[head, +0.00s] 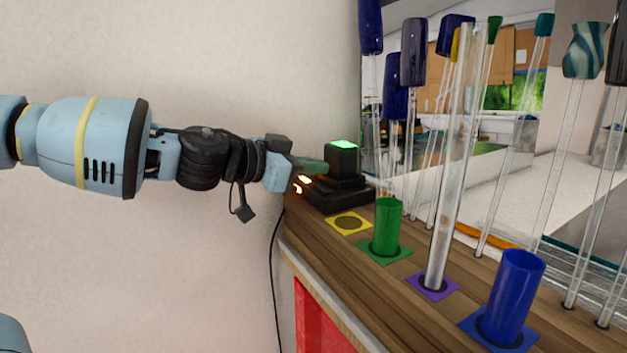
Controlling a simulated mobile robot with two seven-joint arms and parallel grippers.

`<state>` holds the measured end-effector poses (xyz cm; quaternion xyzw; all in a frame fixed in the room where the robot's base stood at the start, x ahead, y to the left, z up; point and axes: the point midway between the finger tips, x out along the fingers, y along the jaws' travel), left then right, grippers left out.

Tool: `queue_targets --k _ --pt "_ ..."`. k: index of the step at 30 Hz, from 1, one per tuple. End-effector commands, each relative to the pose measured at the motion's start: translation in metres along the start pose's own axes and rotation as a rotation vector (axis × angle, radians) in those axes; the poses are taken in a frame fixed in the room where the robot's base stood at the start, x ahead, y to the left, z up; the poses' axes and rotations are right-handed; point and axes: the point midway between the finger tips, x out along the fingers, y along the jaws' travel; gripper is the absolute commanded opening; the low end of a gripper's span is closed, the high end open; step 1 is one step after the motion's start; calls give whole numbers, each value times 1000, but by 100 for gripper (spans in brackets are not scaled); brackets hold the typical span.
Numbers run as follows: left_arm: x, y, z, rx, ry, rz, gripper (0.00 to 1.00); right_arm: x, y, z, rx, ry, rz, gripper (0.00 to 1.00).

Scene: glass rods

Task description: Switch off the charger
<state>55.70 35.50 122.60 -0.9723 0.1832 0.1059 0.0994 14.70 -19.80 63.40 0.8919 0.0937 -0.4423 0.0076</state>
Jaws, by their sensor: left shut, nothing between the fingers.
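The charger (343,162) is a small black box on a stepped black base at the far left end of the wooden shelf. Its top face glows green. My left gripper (318,166) is shut and empty. Its tips are right at the left side of the charger, and I cannot tell whether they touch it. Small orange lights (303,181) glow just below the gripper, at the left of the base. My right gripper is not in view.
A yellow square (340,226) with a dark round spot lies before the charger. A green cup (387,228), a tall clear glass rod (452,170) and a blue cup (513,297) stand along the shelf. Several glass rods with coloured tops stand behind. A black cable (271,270) hangs at the left.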

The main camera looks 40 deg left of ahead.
Motion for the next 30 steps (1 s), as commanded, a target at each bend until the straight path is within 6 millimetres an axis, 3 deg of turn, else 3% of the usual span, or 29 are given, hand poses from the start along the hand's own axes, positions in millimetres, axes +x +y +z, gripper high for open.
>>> queue_targets --k 7,19,30 --pt "4 0 17 2 2 0 0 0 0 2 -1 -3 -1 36" --pt "4 0 19 -1 2 1 0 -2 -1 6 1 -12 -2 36" --pt "6 0 27 -108 0 27 0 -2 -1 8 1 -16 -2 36"
